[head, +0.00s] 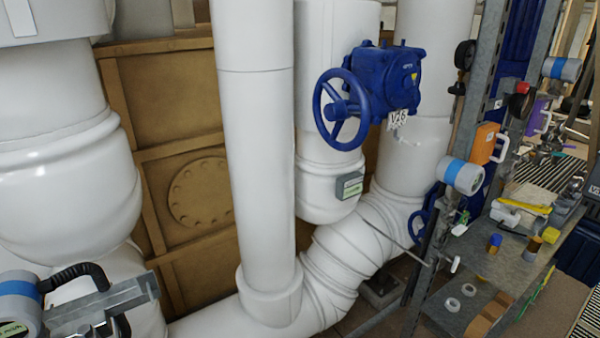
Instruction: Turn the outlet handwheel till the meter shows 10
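A blue handwheel (341,109) sits on a blue valve gearbox (385,78) on the white pipework, with a white tag (397,119) whose lettering I cannot read surely. A second blue handwheel (418,226) is lower right, partly hidden by the rack post. I cannot tell which is the outlet one. A small grey box with a greenish display (349,187) is on the pipe below the first wheel; its reading is too small. A grey and blue meter (18,303) is cut off at the lower left, its display mostly out of frame. Neither gripper shows.
A metal rack (465,150) on the right holds grey-blue instruments (462,176), an orange box (483,143) and a cluttered shelf (500,268). A metal bracket (105,303) and black cable stand at lower left. A thick white vertical pipe (258,150) stands left of the upper wheel.

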